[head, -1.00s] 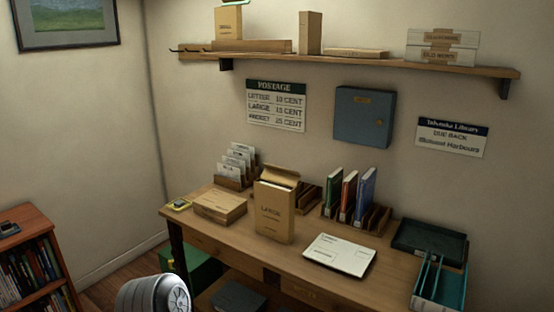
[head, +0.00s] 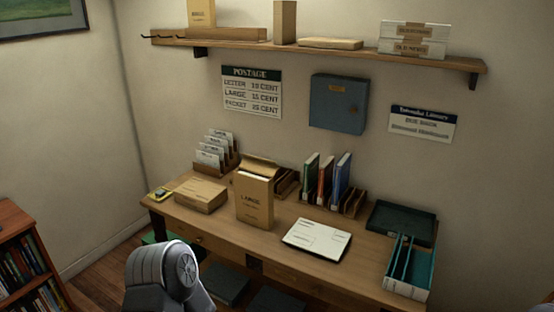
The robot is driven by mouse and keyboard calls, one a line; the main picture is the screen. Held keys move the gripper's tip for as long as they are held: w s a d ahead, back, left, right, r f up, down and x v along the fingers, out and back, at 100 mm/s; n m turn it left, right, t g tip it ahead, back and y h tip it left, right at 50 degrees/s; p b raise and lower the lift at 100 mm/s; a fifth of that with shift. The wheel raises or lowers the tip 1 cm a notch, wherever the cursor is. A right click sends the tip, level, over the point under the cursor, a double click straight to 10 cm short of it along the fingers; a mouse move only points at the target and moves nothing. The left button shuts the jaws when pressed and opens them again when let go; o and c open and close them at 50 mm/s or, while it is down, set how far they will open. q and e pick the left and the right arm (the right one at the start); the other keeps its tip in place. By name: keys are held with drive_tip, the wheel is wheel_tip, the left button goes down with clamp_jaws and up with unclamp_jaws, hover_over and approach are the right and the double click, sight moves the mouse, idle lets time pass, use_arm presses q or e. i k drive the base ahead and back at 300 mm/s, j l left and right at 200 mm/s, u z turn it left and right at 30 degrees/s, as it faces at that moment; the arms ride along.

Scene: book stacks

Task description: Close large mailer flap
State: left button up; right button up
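The large mailer (head: 255,203) is a tan cardboard packet marked LARGE, standing upright on the desk left of its middle. Its top flap (head: 259,165) is up, tilted back from the opening. No gripper shows in the head view. A grey part of my own arm (head: 165,275) is at the bottom, in front of the desk's left part and apart from the mailer.
On the desk (head: 270,247) stand a flat box (head: 201,195), a letter rack (head: 216,155), upright books (head: 327,180), a white paper (head: 317,239) and a teal tray (head: 410,265). A shelf (head: 330,54) hangs above. A bookcase (head: 30,270) stands left.

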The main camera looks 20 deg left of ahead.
sight(268, 167)
drive_tip(key=z, duration=1.3)
drive_tip(key=k+j+z, duration=0.1)
drive_tip(key=j+z, duration=0.2)
drive_tip(key=k+j+z, duration=0.1)
drive_tip(key=j+z, duration=0.15)
drive_tip(key=k+j+z, duration=0.15)
drive_tip(key=j+z, duration=0.15)
drive_tip(key=k+j+z, duration=0.15)
drive_tip(key=j+z, duration=0.25)
drive_tip(key=k+j+z, duration=0.15)
drive_tip(key=z, duration=0.25)
drive_tip(key=k+j+z, duration=0.15)
drive_tip(key=z, duration=0.25)
drive_tip(key=k+j+z, duration=0.1)
drive_tip(key=k+z, duration=0.15)
drive_tip(key=z, duration=0.15)
drive_tip(key=k+j, duration=0.1)
drive_tip(key=k, duration=0.4)
drive_tip(key=k+j, duration=0.15)
drive_tip(key=k, duration=0.3)
drive_tip(key=k+j+u, duration=0.3)
drive_tip(key=k+j, duration=0.15)
drive_tip(key=k+j+u, duration=0.3)
drive_tip(key=k+j, duration=0.25)
drive_tip(key=k+j+u, duration=0.3)
drive_tip(key=j, duration=0.35)
drive_tip(key=k, duration=0.1)
